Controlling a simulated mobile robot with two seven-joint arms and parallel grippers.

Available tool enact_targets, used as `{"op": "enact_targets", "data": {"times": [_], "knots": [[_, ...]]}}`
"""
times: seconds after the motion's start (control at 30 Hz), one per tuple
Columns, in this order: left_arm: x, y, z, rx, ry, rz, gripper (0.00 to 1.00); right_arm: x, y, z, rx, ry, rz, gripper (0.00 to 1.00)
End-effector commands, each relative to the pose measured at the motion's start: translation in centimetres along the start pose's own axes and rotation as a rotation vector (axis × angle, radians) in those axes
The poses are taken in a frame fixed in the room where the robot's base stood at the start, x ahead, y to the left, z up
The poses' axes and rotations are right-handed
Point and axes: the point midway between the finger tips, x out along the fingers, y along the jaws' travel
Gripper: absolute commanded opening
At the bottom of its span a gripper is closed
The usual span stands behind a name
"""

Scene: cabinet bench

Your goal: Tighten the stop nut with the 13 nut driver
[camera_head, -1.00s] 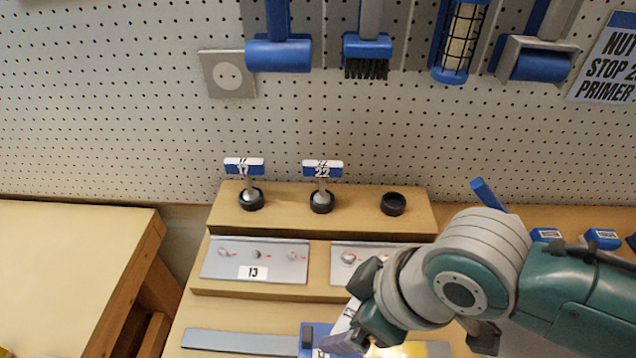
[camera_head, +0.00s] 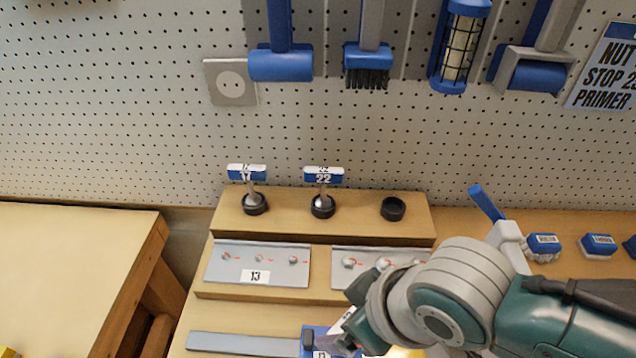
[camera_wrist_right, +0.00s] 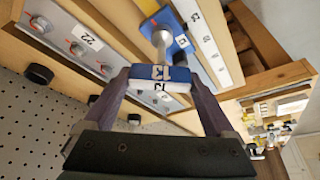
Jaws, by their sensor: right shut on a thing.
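My right gripper (camera_wrist_right: 160,82) is shut on the 13 nut driver (camera_wrist_right: 161,73), by its blue-and-white handle marked 13. In the wrist view the driver's metal shaft runs away from the fingers to a blue block (camera_wrist_right: 178,42); whether its socket touches anything there I cannot tell. In the head view the right wrist hides most of the driver, and the blue block (camera_head: 311,336) shows beside it at the bottom. A grey plate labelled 13 (camera_head: 230,273) carries several small nuts with red marks. I cannot make out which is the stop nut. My left gripper is not in view.
Drivers 17 (camera_head: 247,173) and 22 (camera_head: 323,175) stand in black holders on the back step; a third holder (camera_head: 392,208) is empty. A second plate (camera_head: 345,283) is partly behind my arm. Tools hang on the pegboard.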

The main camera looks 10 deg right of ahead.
Motion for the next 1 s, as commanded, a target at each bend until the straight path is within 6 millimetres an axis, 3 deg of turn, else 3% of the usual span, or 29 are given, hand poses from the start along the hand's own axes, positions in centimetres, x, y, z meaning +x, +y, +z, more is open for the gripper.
{"op": "enact_targets", "data": {"times": [0.33,0.77,1.0], "knots": [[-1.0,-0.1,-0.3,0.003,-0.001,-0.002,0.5,-0.1,-0.1,-0.1,0.138,0.001,0.056,0.0],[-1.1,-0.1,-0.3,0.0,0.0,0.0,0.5,-0.1,-0.1,-0.1,0.174,0.001,0.07,0.0],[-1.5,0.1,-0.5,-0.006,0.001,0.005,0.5,-0.1,-0.2,-0.1,0.35,0.0,0.141,0.0]]}}
